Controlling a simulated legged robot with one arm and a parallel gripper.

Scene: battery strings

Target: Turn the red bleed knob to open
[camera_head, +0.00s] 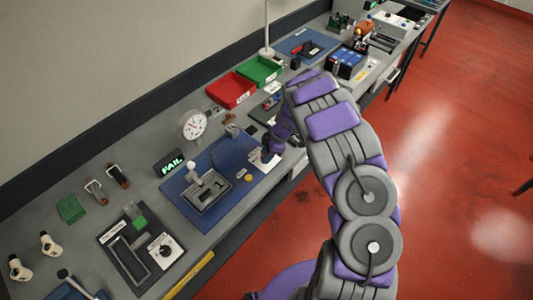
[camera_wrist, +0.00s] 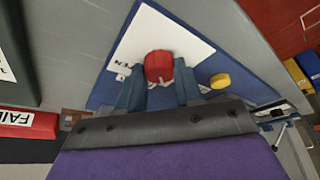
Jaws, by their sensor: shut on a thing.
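The red bleed knob (camera_wrist: 158,66) sits on a white label plate (camera_wrist: 185,37) in the wrist view. My gripper (camera_wrist: 158,88) has one finger on each side of the knob and is shut on it. Part of the plate's lettering shows beside the left finger; the rest is hidden. In the head view my gripper (camera_head: 272,148) reaches down to the white plate at the right end of the blue mat (camera_head: 235,155). The knob itself is hidden behind my gripper there.
A yellow button (camera_wrist: 220,81) is right of the knob. Red (camera_head: 231,90) and green (camera_head: 259,70) bins are behind. Red floor is open to the right.

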